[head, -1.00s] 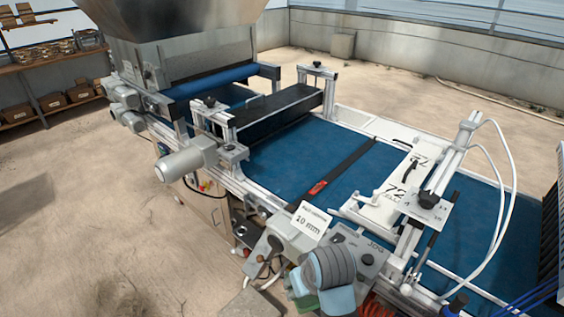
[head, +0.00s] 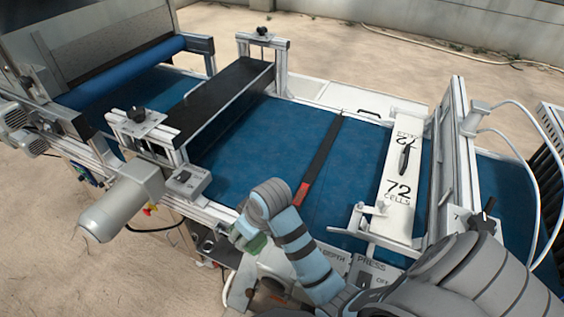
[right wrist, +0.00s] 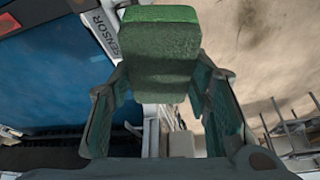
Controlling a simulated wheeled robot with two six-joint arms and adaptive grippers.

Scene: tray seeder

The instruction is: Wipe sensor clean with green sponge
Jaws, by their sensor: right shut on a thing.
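A green sponge (right wrist: 160,50) is held between the two fingers of my right gripper (right wrist: 160,82) in the right wrist view. In the head view my right gripper (head: 244,236) reaches over the near side of the machine, and part of the sponge (head: 256,243) shows at its fingers. A white label reading SENSOR (right wrist: 104,30) lies just left of the sponge in the right wrist view, on the rail beside the blue belt. The sensor itself I cannot make out clearly; the sponge may hide it. My left gripper is not in view.
The blue belt (head: 265,150) runs beyond the gripper. A grey box (head: 183,182) and a motor (head: 122,200) stand on the near rail to the left.

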